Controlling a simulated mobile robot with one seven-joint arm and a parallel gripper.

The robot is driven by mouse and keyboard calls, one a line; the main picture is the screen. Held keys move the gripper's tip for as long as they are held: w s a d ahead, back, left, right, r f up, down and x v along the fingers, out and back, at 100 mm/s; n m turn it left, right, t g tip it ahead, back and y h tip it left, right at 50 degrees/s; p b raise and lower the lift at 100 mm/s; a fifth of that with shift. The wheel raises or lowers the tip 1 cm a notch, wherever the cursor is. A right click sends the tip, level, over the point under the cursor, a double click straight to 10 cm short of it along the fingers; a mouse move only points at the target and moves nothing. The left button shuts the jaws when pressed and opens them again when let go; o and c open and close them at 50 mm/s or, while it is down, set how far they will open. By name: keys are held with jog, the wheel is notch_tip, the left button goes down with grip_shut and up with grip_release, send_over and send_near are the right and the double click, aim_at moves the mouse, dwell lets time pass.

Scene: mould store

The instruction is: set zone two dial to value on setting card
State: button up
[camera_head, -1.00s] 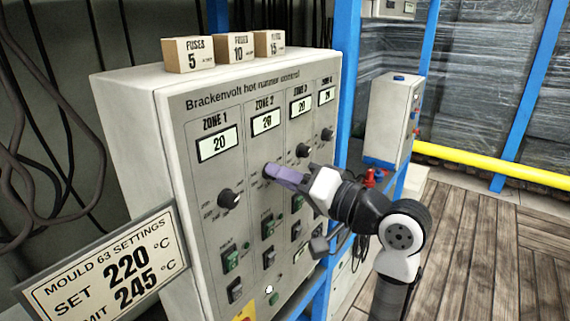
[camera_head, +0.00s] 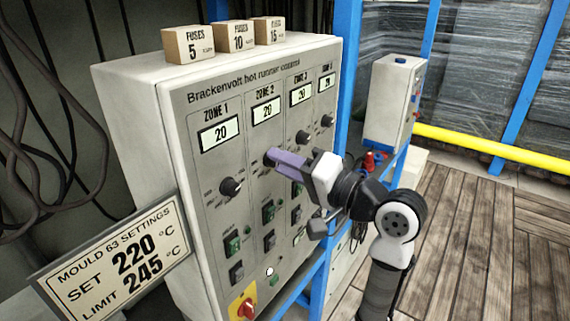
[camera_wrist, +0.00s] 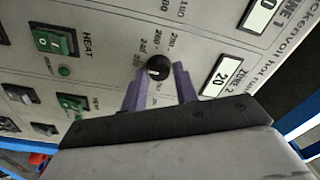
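The grey hot runner control box (camera_head: 255,85) has zone columns, each with a display, a dial and switches. The zone 2 display (camera_head: 265,111) reads 20. My gripper (camera_head: 272,155) is at the zone 2 dial and mostly hides it in the head view. In the wrist view the black zone 2 dial (camera_wrist: 158,69) sits between my gripper's two purple fingertips (camera_wrist: 159,72). The fingers are apart, with a narrow gap seeming to show beside the dial. The setting card (camera_head: 115,262) reads Mould 63 settings, set 220 °C, limit 245 °C.
The zone 1 dial (camera_head: 231,187) is to the left and the zone 3 dial (camera_head: 302,137) to the right. Green and black switches (camera_head: 232,243) lie below. A red and yellow switch (camera_head: 243,307) is low on the panel. Fuse boxes (camera_head: 238,35) stand on top.

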jog(key=o, duration=0.3)
jog(key=b+v, duration=0.3)
jog(key=v, duration=1.1)
jog(key=shift+a+f, duration=0.1)
jog(key=shift+f, duration=0.05)
